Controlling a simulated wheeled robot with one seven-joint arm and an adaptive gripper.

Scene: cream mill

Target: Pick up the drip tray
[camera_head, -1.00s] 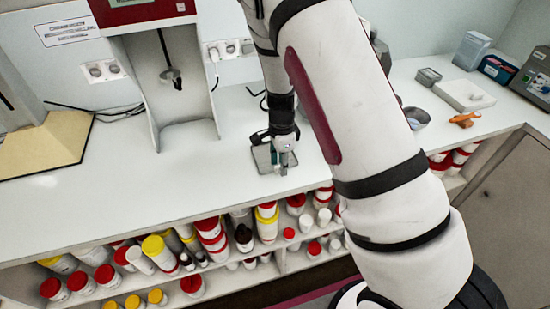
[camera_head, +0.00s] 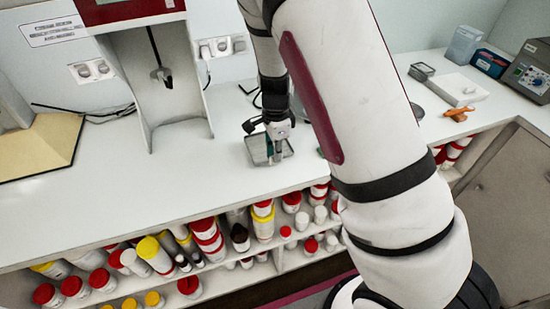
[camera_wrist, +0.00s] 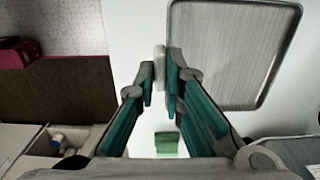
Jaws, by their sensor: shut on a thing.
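The drip tray is a grey rectangular metal tray with a ribbed floor and a thin raised rim. In the wrist view, the drip tray (camera_wrist: 235,50) fills the upper right, its left edge beside my fingertips. In the head view, the drip tray (camera_head: 258,149) shows at the middle of the white counter, partly hidden by my gripper (camera_head: 277,154). In the wrist view my gripper (camera_wrist: 160,80), with teal-lined fingers, is closed at the tray's left edge, around a small pale piece there. The right finger covers part of that edge. Any gap under the tray is hard to tell.
A white stand (camera_head: 180,85) with a hanging stirrer is left of the tray. Jars with red and yellow caps fill the shelf below the counter (camera_head: 110,195). An orange tool (camera_head: 458,113) and a grey instrument (camera_head: 530,72) are at right. The counter's left front is clear.

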